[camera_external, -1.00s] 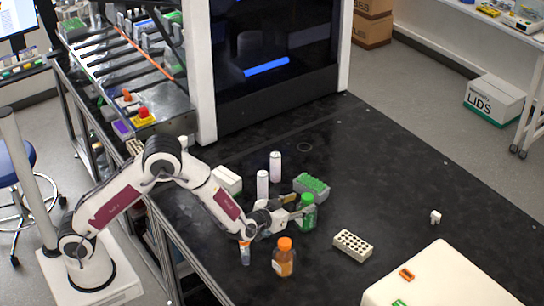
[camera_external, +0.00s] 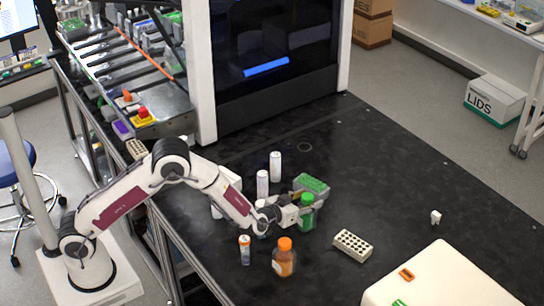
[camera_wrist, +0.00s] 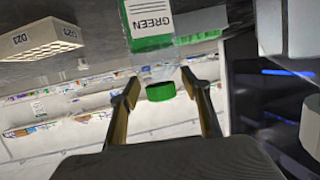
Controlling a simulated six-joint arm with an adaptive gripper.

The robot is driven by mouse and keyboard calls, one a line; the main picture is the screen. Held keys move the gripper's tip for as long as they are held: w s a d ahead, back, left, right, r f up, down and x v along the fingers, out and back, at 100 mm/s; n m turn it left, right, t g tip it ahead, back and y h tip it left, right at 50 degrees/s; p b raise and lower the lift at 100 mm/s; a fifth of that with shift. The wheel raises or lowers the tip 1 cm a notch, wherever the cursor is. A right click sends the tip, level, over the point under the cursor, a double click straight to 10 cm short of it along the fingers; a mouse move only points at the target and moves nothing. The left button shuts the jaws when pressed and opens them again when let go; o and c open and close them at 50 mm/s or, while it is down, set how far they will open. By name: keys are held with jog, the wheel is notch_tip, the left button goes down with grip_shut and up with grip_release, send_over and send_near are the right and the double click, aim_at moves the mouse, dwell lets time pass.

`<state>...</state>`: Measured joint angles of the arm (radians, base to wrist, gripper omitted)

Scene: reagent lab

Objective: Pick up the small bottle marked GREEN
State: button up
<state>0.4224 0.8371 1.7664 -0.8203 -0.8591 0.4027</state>
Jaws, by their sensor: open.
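The small green bottle (camera_external: 307,216) stands upright on the black bench in the external view, with a green cap. In the wrist view its white label reading GREEN (camera_wrist: 151,20) is at the top, and its green cap (camera_wrist: 160,92) shows between my fingers. My gripper (camera_external: 303,207) is at the bottle's upper part. In the wrist view my gripper (camera_wrist: 161,84) is open, a finger on each side of the cap, with gaps visible. The fingertips are partly hard to make out in the external view.
White bottles (camera_external: 275,166) and a green-topped rack (camera_external: 312,183) are behind. A white tube rack (camera_external: 352,245) lies to the right. The bench beyond is mostly clear.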

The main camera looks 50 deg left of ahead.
grip_shut()
jog(key=shift+r, duration=0.25)
jog(key=shift+r, duration=4.8)
